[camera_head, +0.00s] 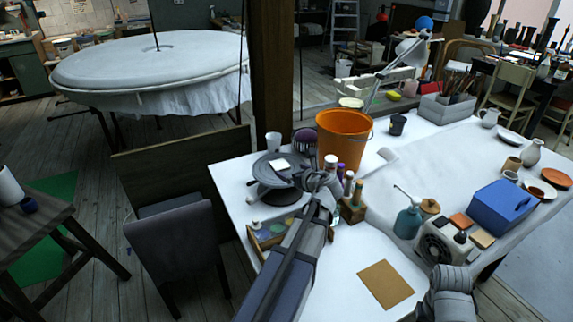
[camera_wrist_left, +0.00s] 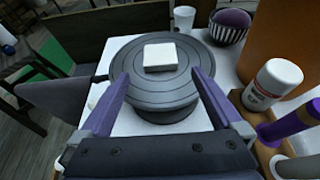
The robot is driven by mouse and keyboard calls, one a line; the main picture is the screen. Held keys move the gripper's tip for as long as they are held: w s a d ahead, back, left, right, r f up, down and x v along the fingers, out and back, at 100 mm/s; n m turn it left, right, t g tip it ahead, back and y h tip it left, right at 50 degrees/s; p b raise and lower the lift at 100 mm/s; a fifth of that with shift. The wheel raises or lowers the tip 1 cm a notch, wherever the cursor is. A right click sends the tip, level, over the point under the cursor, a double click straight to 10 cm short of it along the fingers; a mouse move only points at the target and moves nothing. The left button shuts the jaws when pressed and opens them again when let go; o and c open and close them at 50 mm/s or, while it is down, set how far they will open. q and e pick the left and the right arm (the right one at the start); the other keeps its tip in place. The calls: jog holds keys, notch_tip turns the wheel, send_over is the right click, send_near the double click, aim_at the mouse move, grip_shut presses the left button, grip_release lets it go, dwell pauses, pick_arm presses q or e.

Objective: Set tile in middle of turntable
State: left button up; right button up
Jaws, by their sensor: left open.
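The white square tile (camera_head: 279,165) lies flat on the dark grey round turntable (camera_head: 262,173) at the left end of the white table. In the left wrist view the tile (camera_wrist_left: 160,57) rests near the middle of the turntable (camera_wrist_left: 130,84), a little toward its far side. My left gripper (camera_wrist_left: 160,80) is open, with its two fingers apart over the near part of the disc. The tile lies just beyond the fingertips, with no finger visibly touching it. In the head view my left gripper (camera_head: 302,178) is beside the turntable, its fingers hard to make out. My right gripper's fingers are not visible.
An orange bucket (camera_head: 341,138), a white cup (camera_head: 273,142) and a striped bowl with a purple top (camera_head: 306,139) stand behind the turntable. A white bottle (camera_wrist_left: 273,84) is close on the right. A brown square (camera_head: 385,285) lies on clear table at the front.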

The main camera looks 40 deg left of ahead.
pick_arm(q)
jog(key=p+v, duration=0.1)
jog(key=v, duration=0.4)
